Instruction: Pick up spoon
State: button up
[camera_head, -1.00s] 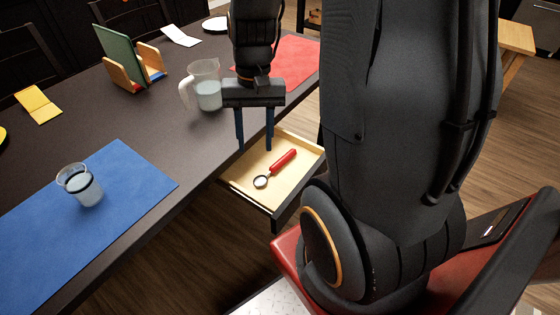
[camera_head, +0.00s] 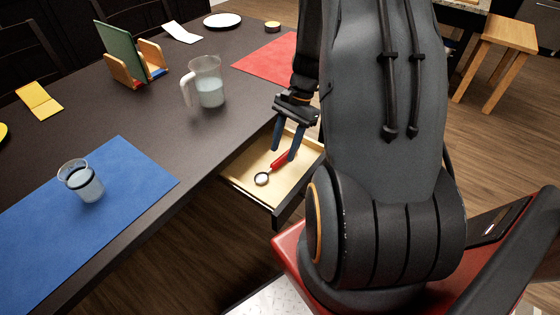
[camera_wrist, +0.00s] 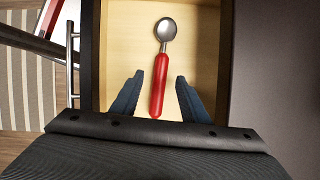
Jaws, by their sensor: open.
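The spoon (camera_head: 278,163) has a red handle and a round metal bowl, and lies in an open wooden drawer (camera_head: 241,173) under the table. In the wrist view the spoon (camera_wrist: 160,76) lies lengthwise, bowl away from my gripper and handle toward it. My gripper (camera_head: 286,157) is open and points down over the drawer at the handle end. In the wrist view its two blue fingers (camera_wrist: 157,84) stand on either side of the red handle, with a gap on each side. I cannot tell how far above the drawer floor the fingertips are.
The drawer walls stand close around my gripper, and the table (camera_head: 150,150) edge is beside it. On the table are a pitcher (camera_head: 207,85), a glass (camera_head: 82,183) on a blue mat (camera_head: 120,170), and a red mat (camera_head: 272,58). The drawer is otherwise empty where visible.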

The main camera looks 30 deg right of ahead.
aim_at(278, 164)
jog(key=shift+x, duration=1.45)
jog(key=shift+c, duration=0.2)
grip_shut()
jog(key=shift+r, duration=0.1)
